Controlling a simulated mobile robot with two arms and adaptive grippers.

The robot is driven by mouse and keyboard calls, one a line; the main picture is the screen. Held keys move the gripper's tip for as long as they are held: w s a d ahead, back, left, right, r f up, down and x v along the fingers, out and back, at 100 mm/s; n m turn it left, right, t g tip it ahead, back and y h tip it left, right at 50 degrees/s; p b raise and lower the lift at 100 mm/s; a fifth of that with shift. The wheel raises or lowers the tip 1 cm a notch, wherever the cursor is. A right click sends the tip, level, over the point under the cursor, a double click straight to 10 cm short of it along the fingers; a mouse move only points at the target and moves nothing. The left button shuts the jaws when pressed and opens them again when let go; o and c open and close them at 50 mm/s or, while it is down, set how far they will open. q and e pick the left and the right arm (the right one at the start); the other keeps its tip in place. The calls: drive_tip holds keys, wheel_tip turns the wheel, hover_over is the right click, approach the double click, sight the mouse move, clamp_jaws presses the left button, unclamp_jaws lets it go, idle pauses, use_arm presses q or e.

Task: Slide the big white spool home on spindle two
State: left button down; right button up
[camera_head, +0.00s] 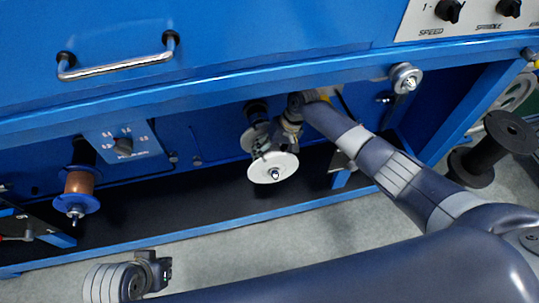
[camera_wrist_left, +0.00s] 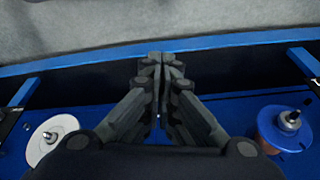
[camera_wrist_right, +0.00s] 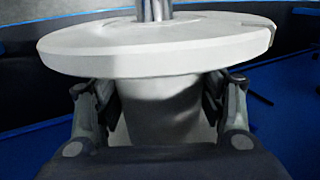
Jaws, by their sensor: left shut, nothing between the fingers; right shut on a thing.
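The big white spool (camera_head: 273,168) sits around a metal spindle (camera_head: 275,174), whose tip sticks out through the near flange. My right gripper (camera_head: 266,145) is shut on the spool's hub, behind that flange. In the right wrist view the white flange (camera_wrist_right: 160,48) hides much of the hub (camera_wrist_right: 165,105), with a finger on each side. The far end of the spool and the spindle's base are mostly hidden. No spindle number is readable. My left gripper (camera_head: 158,270) is shut and empty, low in front of the machine; its fingertips meet in the left wrist view (camera_wrist_left: 160,60).
A copper-wound spool with blue flanges (camera_head: 78,185) is on another spindle to the left. A small pulley (camera_head: 405,78) and a drawer handle (camera_head: 117,68) stick out of the blue machine. A dark spool (camera_head: 492,150) stands on the floor at right. The front floor is clear.

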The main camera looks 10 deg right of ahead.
use_arm(q)
drive_tip(key=shift+w, duration=0.35)
use_arm(e)
drive_tip(key=shift+r, duration=0.1)
use_arm(q)
drive_tip(key=shift+s+x, duration=0.2)
drive_tip(key=shift+x, duration=0.85)
use_arm(e)
drive_tip(key=shift+w, duration=0.1)
